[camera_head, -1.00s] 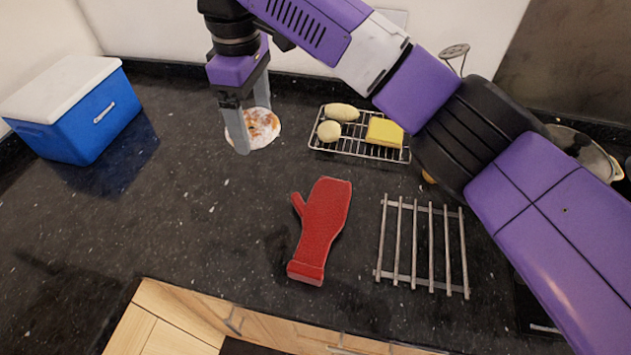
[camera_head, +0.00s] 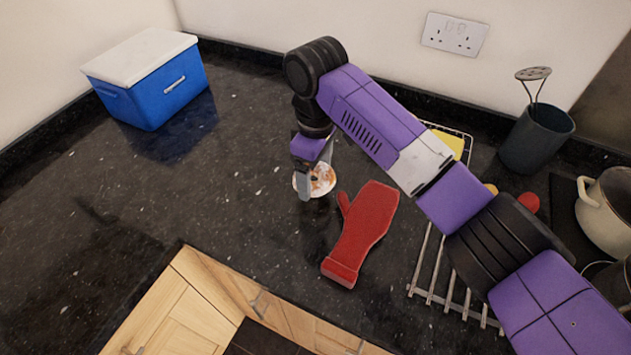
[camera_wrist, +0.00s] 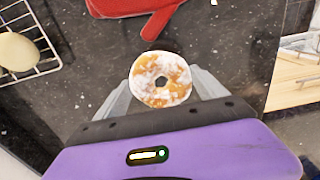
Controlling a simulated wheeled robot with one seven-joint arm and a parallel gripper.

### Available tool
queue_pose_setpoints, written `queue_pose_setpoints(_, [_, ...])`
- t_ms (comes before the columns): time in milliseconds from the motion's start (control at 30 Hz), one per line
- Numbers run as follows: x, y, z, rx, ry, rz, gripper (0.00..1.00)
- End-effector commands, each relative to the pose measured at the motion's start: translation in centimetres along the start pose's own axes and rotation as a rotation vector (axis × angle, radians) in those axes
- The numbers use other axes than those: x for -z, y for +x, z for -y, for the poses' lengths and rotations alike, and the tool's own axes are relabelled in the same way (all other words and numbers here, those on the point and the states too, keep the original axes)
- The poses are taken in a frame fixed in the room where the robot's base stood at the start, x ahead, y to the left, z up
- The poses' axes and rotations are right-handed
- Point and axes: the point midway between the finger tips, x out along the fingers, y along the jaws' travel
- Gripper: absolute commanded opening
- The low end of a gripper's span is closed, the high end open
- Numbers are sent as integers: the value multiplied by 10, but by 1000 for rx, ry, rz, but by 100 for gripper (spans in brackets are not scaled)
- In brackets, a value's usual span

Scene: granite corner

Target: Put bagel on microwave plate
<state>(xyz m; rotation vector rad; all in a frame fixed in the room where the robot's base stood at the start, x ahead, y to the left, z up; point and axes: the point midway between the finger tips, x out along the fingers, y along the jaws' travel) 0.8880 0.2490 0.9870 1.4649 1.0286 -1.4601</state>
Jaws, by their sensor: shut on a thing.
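The bagel (camera_head: 322,180) is round, with a white and orange-brown top and a hole in the middle. My gripper (camera_head: 316,183) is shut on it and holds it over the dark counter, left of the red oven mitt. In the wrist view the bagel (camera_wrist: 160,79) sits between the two grey fingers of my gripper (camera_wrist: 163,90), its hole facing the camera. How high it is above the counter I cannot tell. No microwave or microwave plate shows in these frames.
A red oven mitt (camera_head: 364,232) lies right of the gripper. A metal rack (camera_head: 438,290) lies partly under my arm. A blue cooler (camera_head: 160,90) stands at the back left. A dark utensil pot (camera_head: 537,138) and a cream pot (camera_head: 606,208) stand right. The left counter is clear.

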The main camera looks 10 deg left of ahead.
Motion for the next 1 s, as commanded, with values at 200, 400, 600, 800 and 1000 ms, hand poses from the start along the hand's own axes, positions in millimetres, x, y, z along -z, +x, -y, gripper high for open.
queue_pose_setpoints(200, [-1, 31, 0, 2, 2, 3, 72])
queue_pose_setpoints(400, [-1, 38, 0, 0, 1, 1, 72])
queue_pose_setpoints(600, [-1, 39, 0, 1, 1, 1, 72])
queue_pose_setpoints(800, [-1, 41, 0, 0, 0, 1, 100])
queue_pose_setpoints(1000, [-1, 40, 0, 0, 0, 1, 100])
